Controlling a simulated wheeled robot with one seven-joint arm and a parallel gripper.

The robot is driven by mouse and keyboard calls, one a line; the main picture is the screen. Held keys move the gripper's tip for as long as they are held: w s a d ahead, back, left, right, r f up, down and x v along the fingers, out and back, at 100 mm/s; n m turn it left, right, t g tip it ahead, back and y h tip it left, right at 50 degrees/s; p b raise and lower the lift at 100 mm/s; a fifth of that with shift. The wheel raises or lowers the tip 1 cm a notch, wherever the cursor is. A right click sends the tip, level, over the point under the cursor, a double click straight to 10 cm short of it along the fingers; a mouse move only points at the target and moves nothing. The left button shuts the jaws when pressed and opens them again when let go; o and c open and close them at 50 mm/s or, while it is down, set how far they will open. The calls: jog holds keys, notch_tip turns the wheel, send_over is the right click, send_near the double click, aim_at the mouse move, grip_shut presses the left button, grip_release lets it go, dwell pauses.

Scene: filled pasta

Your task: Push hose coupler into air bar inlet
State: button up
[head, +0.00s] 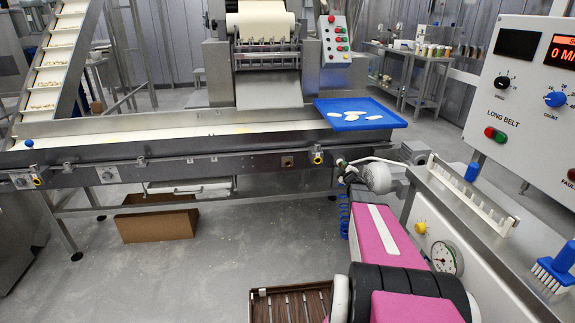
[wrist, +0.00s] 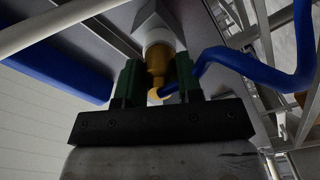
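My gripper (wrist: 157,78) has two green fingers closed on either side of a brass hose coupler (wrist: 157,62), with a blue hose (wrist: 245,58) running off to the right. The coupler's far end points at a pale round fitting (wrist: 158,37) under a grey block, which looks like the air bar inlet. The two meet in the picture, but I cannot tell whether the coupler is seated. In the head view my gripper (head: 342,164) is small, at the front rail of the long belt, right of a yellow-ringed fitting (head: 318,155). The coupler is not clear there.
A blue tray (head: 345,121) with pale pasta pieces overhangs the belt's rail just above my gripper. The metal conveyor (head: 180,147) runs left. A control panel (head: 525,110) and a bench with a blue brush (head: 552,270) stand right. A cardboard box (head: 155,222) lies underneath.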

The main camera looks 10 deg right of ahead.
jog(key=shift+s, duration=0.85)
dwell(1.1)
jog(key=shift+s+d, duration=0.1)
jog(key=shift+s, duration=2.15)
